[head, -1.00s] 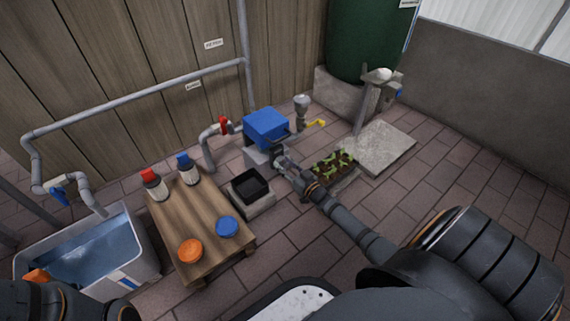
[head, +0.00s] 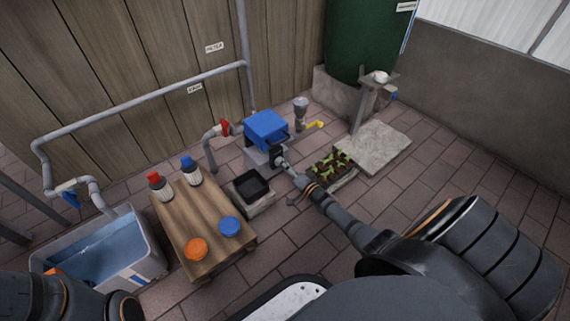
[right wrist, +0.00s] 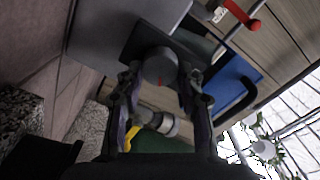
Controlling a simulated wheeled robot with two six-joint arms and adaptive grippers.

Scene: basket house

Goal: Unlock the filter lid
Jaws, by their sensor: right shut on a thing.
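The filter is a grey box with a blue lid (head: 267,127), standing by the wooden wall in the head view. A dark plate is on its front side. In the right wrist view the blue lid (right wrist: 232,88) with a dark handle is at the right. My right gripper (head: 281,162) reaches the filter's front. In the right wrist view, its fingers (right wrist: 160,88) are closed around a round grey knob (right wrist: 160,66) with a small red mark, in front of the dark plate. My left gripper is out of view; only part of my left arm shows at bottom left.
A wooden table (head: 207,226) with bottles and orange and blue lids stands left. A black-topped box (head: 252,188) and a planter (head: 331,171) flank my right arm. A water tub (head: 105,255) is far left. A red-handled pipe valve (head: 224,127) adjoins the filter.

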